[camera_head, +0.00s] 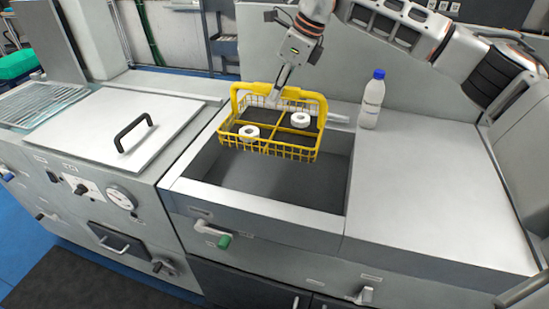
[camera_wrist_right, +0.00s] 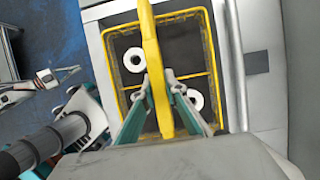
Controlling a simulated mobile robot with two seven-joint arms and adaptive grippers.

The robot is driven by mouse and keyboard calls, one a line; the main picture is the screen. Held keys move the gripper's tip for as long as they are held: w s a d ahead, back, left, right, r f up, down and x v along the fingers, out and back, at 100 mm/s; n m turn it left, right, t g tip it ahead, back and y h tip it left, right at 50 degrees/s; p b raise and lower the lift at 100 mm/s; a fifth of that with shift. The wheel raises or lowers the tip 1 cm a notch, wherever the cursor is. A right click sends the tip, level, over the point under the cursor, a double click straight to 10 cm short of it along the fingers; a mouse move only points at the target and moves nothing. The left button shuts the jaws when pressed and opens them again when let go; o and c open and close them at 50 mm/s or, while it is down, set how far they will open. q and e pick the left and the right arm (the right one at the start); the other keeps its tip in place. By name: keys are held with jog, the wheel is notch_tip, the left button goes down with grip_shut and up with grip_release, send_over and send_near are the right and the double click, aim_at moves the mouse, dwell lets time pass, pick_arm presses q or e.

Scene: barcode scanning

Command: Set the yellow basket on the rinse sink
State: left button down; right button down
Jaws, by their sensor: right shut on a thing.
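The yellow basket (camera_head: 270,138) is a wire basket with a tall handle and crossing dividers. It hangs over the rinse sink (camera_head: 265,183), a dark rectangular basin in the metal counter. Two white ring-shaped parts (camera_head: 300,120) lie in separate compartments of the basket. My right gripper (camera_head: 276,98) is shut on the basket's handle from above. In the right wrist view the fingers (camera_wrist_right: 168,88) close on the yellow handle bar (camera_wrist_right: 152,60), with the basket below. Whether the basket touches the sink's back edge I cannot tell.
A bottle with a blue cap (camera_head: 372,100) stands on the counter right of the sink. The counter to the right (camera_head: 430,185) is clear. A lidded unit with a black handle (camera_head: 133,132) is at the left. A wall rises behind the sink.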

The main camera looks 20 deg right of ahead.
aim_at(280, 130)
notch_tip(280, 130, down, 12)
jog(key=shift+f, duration=0.65)
jog(key=shift+f+b, duration=0.35)
jog(key=shift+f, duration=1.85)
jog(key=c, duration=2.1)
grip_release()
jog(key=shift+f, duration=0.1)
jog(key=v, duration=1.2)
jog(key=shift+p, duration=0.3)
